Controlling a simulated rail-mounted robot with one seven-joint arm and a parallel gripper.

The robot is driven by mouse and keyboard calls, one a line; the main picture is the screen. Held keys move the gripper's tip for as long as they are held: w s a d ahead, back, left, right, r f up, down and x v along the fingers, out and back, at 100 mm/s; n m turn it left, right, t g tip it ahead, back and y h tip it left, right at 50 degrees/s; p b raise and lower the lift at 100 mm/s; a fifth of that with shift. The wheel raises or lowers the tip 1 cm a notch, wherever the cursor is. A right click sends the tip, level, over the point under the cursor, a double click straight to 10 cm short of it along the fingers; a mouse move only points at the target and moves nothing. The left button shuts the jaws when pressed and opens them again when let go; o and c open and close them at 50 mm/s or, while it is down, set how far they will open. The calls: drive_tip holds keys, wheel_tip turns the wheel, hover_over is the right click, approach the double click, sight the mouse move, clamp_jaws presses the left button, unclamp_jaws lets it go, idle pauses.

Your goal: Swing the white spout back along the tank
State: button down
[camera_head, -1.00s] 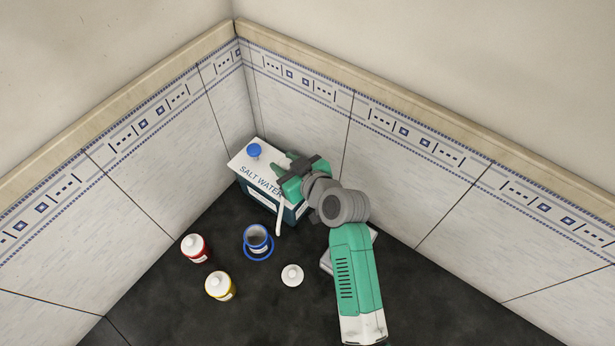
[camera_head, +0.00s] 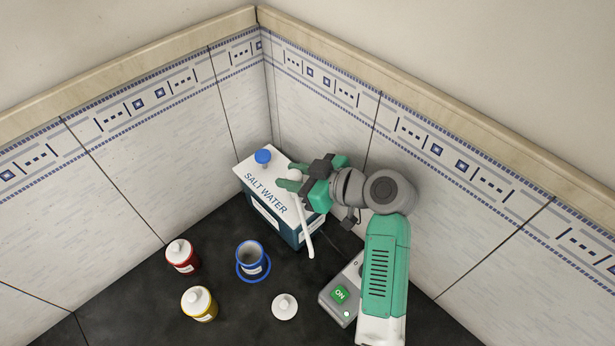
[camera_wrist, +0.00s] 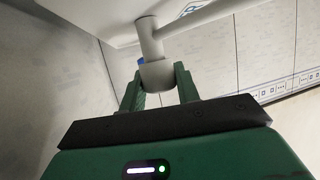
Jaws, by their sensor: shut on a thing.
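The white tank (camera_head: 250,166) marked SALT WATER has a dark blue body and stands in the corner of the bench. My gripper (camera_head: 293,176) is above the right part of the tank top. In the wrist view my gripper (camera_wrist: 157,85) has its two green fingers on either side of the spout's thick white pivot end (camera_wrist: 156,73), shut on it. The spout's arm (camera_wrist: 195,22) runs off to the upper right there.
A blue-rimmed cup (camera_head: 250,255) stands in front of the tank. A red bottle (camera_head: 182,257), a yellow bottle (camera_head: 199,304) and a white-topped item (camera_head: 285,307) stand around it. A grey box with a green ON button (camera_head: 340,293) lies right, partly behind my arm. Tiled walls close off the back.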

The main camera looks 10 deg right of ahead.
drive_tip(key=shift+f, duration=0.15)
drive_tip(key=c, duration=1)
unclamp_jaws()
drive_tip(key=shift+c, duration=0.2)
drive_tip(key=shift+r, duration=0.35)
wheel_tip(320, 180, up, 4)
drive_tip(key=shift+f+p, duration=0.15)
drive_tip(key=shift+p, duration=0.35)
drive_tip(key=s, duration=0.5)
drive_tip(key=s+a+p, duration=0.1)
drive_tip(key=s, duration=1)
drive_tip(key=shift+a+r, duration=0.25)
drive_tip(key=shift+r, duration=0.1)
